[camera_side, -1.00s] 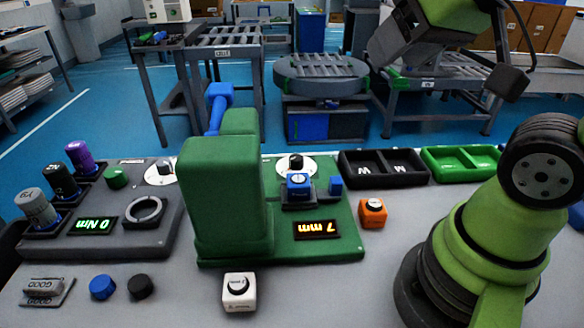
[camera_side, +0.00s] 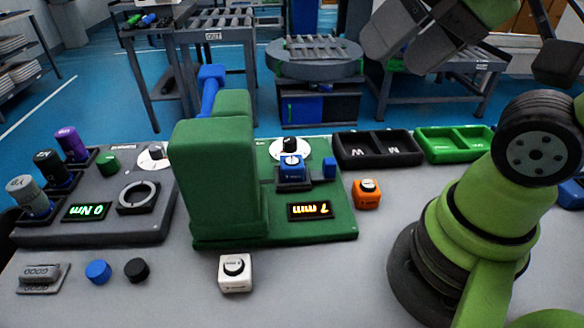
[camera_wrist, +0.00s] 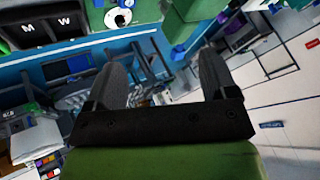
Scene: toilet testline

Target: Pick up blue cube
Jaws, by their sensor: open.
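In the side view, grey parts of my arm's end show at the top right, well above the table and apart from the cube. I cannot clearly make out the blue cube in the wrist view.
A tall green block (camera_side: 215,180) with a blue lever stands left of the cube. A small blue block (camera_side: 330,168) is right of it. An orange cube (camera_side: 366,194), a white cube (camera_side: 235,273), a black tray (camera_side: 375,164) and a green tray (camera_side: 455,157) are nearby.

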